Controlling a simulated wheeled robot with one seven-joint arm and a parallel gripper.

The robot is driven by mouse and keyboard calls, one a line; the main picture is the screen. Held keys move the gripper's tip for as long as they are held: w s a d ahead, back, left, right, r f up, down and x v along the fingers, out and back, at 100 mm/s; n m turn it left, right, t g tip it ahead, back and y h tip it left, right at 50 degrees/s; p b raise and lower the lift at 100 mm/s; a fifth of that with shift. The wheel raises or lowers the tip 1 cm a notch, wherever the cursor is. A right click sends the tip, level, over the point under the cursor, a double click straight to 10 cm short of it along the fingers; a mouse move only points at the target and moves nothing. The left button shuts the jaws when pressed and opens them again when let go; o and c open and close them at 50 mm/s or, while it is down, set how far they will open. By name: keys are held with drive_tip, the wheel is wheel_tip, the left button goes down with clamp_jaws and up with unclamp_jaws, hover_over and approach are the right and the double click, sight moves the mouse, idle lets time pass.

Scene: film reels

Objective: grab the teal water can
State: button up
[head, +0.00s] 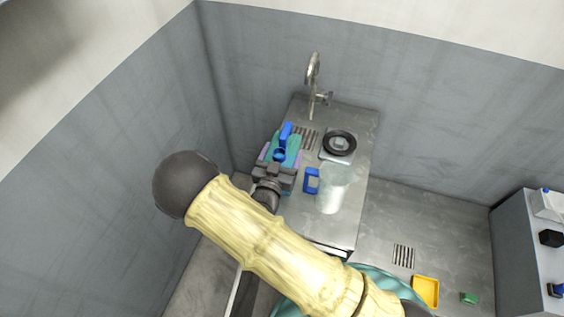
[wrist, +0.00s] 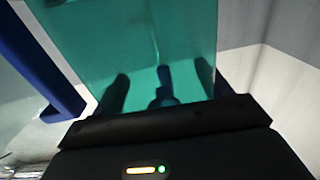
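The teal water can (head: 293,150) stands at the left side of the metal counter, with blue parts on top. My gripper (head: 275,170) is right at its near side in the head view and hides part of it. In the wrist view the teal can (wrist: 150,35) fills the upper middle, close in front of the gripper (wrist: 162,88). Two dark finger shapes stand apart against the teal, with a dark blue part between them and gaps on both sides. The gripper looks open. Whether the fingers touch the can is unclear.
A clear jug (head: 333,190) with a blue handle (head: 312,181) stands close to the right of the gripper. Behind it are a black ring on a square base (head: 340,144) and a tap (head: 314,80). A purple thing (head: 264,153) shows beside the can. Walls close the left and back.

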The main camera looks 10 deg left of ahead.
drive_tip(key=c, duration=0.8)
drive_tip(key=shift+r, duration=0.1)
wheel_tip(320, 180, up, 10)
drive_tip(key=shift+b, duration=0.65)
